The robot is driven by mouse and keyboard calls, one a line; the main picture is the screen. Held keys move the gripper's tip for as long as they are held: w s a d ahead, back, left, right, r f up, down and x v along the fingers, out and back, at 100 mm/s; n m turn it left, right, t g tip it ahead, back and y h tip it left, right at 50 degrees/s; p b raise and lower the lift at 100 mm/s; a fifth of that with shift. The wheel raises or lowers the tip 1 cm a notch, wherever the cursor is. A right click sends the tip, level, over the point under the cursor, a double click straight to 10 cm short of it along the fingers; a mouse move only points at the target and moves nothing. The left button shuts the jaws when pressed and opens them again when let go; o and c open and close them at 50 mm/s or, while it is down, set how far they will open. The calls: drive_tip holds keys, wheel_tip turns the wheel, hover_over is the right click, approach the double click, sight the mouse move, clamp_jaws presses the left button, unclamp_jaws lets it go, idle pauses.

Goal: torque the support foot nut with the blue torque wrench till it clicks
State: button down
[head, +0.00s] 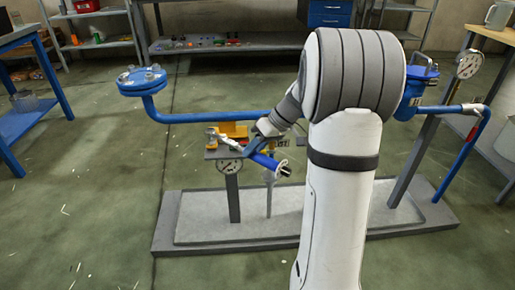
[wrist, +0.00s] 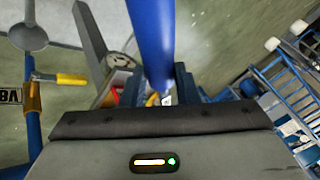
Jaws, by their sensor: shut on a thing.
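My gripper (head: 262,142) is shut on the blue torque wrench (head: 264,161), above the middle of the grey skid. In the head view the wrench slopes down to the right, with a dark end near a pale round part. In the wrist view the wrench (wrist: 152,38) is a large blue bar running up the picture from between my fingers (wrist: 160,88). My gripper body hides the lower part of that view. I cannot pick out the support foot nut in either view, nor tell whether the wrench touches it.
The skid base (head: 270,222) carries a blue pipe (head: 215,118) with a flange (head: 142,80), a gauge (head: 229,167) and a slim post (head: 234,200). A blue table (head: 30,115) is at left; open floor lies in front.

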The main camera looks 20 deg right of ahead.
drive_tip(key=shift+s+a+m+t, duration=0.4)
drive_tip(key=shift+a+m, duration=0.1)
drive_tip(key=shift+a, duration=0.15)
drive_tip(key=shift+b, duration=0.3)
drive_tip(key=a+m, duration=0.1)
drive_tip(key=s+a+m+t+h, duration=0.1)
drive_tip(key=a, duration=0.1)
drive_tip(key=shift+s+b, duration=0.1)
drive_tip(key=shift+b, duration=0.3)
drive_tip(key=a, duration=0.1)
drive_tip(key=a+m, duration=0.1)
drive_tip(key=a+m+t, duration=0.1)
drive_tip(key=shift+s+a+h, duration=0.1)
drive_tip(key=shift+s+h, duration=0.2)
